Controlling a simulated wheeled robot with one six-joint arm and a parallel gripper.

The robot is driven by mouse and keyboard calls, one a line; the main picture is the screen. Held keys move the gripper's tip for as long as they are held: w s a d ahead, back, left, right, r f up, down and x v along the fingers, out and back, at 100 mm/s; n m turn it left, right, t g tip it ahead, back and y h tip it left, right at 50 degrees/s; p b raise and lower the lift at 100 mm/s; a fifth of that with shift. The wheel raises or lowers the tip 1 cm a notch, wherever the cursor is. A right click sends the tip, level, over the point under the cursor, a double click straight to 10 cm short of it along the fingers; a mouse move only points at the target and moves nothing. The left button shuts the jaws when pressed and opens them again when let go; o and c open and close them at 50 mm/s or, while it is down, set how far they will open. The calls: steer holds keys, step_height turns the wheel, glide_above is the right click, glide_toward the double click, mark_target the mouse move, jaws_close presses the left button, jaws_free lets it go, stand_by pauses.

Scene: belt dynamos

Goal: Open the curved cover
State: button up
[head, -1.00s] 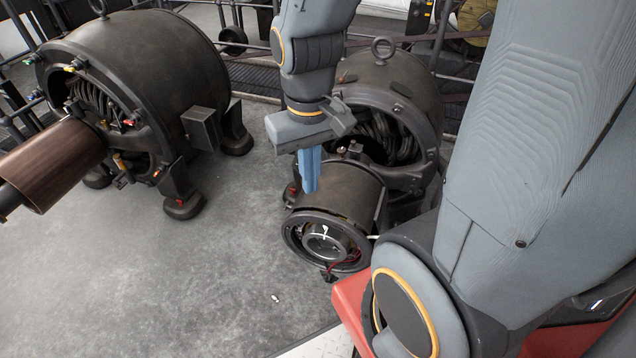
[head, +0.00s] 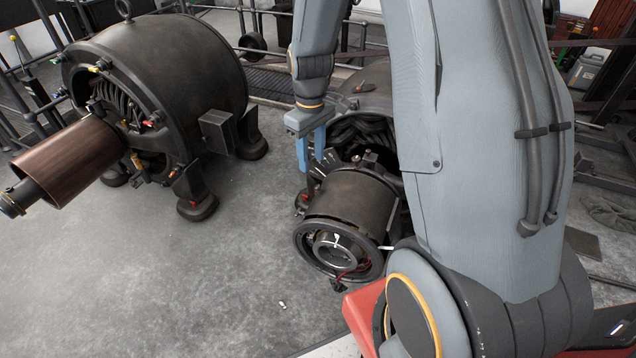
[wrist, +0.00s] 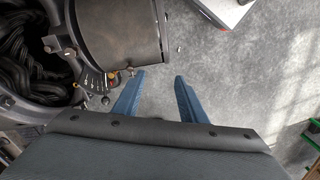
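The curved cover (head: 352,203) is a dark, worn cylindrical shell on the smaller dynamo, behind its round front ring (head: 338,250). In the wrist view the curved cover (wrist: 118,33) is at the upper left, and it looks closed. My gripper (head: 311,164) is above and behind the cover's left side, by a dark fan-shaped bracket (head: 326,166). In the wrist view my gripper (wrist: 160,74) has its blue fingers spread with bare floor between them. The left finger is close to small knobs below the cover; I cannot tell if it touches. Nothing is held.
A larger dynamo (head: 165,80) with a copper-brown cylinder (head: 85,160) stands at the left. Railings (head: 260,40) run behind. Dark coils (wrist: 25,45) show at the wrist view's left.

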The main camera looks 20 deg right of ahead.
mark_target(317, 186)
steer(key=w+d+f+n, duration=0.1)
steer(key=w+f, duration=0.2)
steer(key=f, duration=0.1)
steer(key=w+d+f+n, duration=0.1)
steer(key=w+d+f, duration=0.1)
steer(key=w+f, duration=0.1)
steer(key=w+d+f+n, duration=0.1)
steer(key=w+d+f, duration=0.1)
steer(key=f, duration=0.4)
steer(key=shift+w+d+n, duration=0.25)
steer(key=shift+w+n, duration=0.05)
steer(key=shift+w, duration=0.3)
steer(key=shift+f+p, duration=0.4)
steer(key=shift+f, duration=3.35)
jaws_close()
